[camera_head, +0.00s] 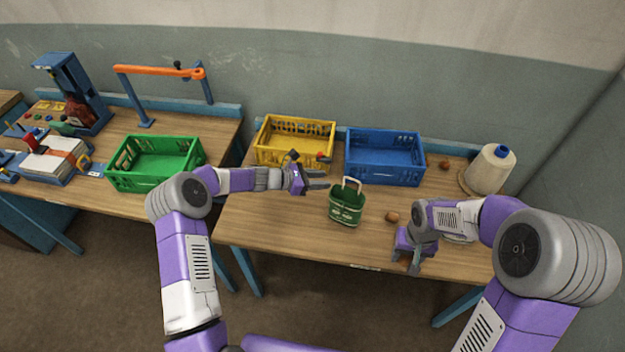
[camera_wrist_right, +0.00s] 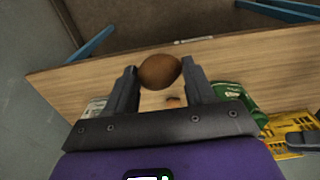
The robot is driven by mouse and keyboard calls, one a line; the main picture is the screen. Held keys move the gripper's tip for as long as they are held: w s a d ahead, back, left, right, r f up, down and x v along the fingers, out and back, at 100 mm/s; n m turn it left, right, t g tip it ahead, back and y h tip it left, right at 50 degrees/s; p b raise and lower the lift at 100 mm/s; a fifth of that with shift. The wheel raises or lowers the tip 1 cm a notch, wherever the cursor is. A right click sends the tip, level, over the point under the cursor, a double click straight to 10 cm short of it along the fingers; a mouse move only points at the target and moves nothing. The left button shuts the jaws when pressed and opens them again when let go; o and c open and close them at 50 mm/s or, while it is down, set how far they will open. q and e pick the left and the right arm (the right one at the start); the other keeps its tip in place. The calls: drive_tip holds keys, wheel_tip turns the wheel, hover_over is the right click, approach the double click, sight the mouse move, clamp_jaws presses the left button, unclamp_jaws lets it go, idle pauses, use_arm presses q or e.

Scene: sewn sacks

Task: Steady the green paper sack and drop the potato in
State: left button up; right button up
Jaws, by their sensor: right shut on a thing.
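The green paper sack (camera_head: 346,208) stands upright on the table, with a pale handle raised over its open top. Its green side also shows in the right wrist view (camera_wrist_right: 232,93). My left gripper (camera_head: 319,180) is open and empty, just left of the sack's top; I cannot tell whether it touches. My right gripper (camera_head: 412,262) is to the right of the sack, near the table's front edge. In the right wrist view it is shut on a brown potato (camera_wrist_right: 159,71). In the head view that potato is hidden by the gripper.
A brown round thing (camera_head: 391,217) lies between the sack and my right gripper; another (camera_head: 445,165) lies farther back. A yellow crate (camera_head: 294,158) and a blue crate (camera_head: 385,178) stand behind. A spool (camera_head: 491,172) stands at right. The table's front left is clear.

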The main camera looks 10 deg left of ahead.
sight(343, 185)
use_arm(q)
drive_tip(key=x, duration=0.9)
drive_tip(key=shift+d+f, duration=0.1)
clamp_jaws()
drive_tip(key=shift+o, duration=0.3)
unclamp_jaws()
